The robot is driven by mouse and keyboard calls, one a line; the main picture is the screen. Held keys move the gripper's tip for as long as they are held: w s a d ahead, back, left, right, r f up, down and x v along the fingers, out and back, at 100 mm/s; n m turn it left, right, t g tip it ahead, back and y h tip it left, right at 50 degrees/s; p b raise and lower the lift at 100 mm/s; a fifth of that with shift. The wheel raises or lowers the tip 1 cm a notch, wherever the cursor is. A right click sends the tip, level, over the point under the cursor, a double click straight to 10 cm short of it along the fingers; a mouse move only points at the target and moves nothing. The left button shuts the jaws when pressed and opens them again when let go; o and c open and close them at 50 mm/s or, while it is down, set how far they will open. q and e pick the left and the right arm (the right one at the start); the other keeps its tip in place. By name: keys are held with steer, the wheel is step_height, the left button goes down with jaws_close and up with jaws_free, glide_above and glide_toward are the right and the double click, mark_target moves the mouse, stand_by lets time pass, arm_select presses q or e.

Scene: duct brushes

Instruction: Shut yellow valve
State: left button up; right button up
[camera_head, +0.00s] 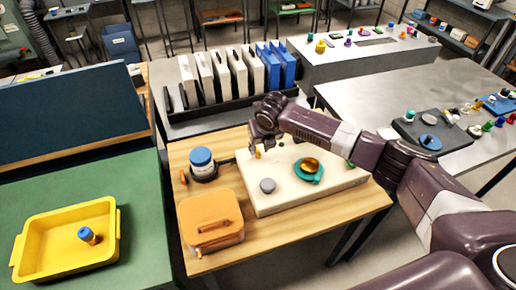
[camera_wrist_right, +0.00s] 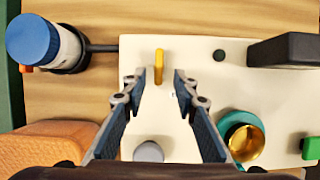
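The yellow valve (camera_head: 257,155) shows as a small yellow handle at the back left of a cream board, partly hidden by my right gripper (camera_head: 264,143) in the head view. In the right wrist view the yellow valve (camera_wrist_right: 159,66) is a narrow upright bar near the top middle, in line with the gap of my right gripper (camera_wrist_right: 159,84). The two fingers are apart, one to each side of that line, with nothing held. I cannot tell whether they touch the handle. My left gripper is in neither view.
The cream board (camera_head: 330,193) also bears a grey knob (camera_head: 267,185) and a teal ring with a gold knob (camera_head: 309,168). A blue-capped jar (camera_head: 202,163) and an orange box (camera_head: 210,222) stand to its left. A dark block (camera_wrist_right: 285,50) is at the board's right in the wrist view.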

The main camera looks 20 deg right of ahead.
mark_target(258, 152)
steer(key=shift+x, duration=1.15)
steer(key=shift+w+a+f, duration=0.1)
steer(key=shift+w+f, duration=0.05)
steer(key=shift+f, duration=0.15)
jaws_close()
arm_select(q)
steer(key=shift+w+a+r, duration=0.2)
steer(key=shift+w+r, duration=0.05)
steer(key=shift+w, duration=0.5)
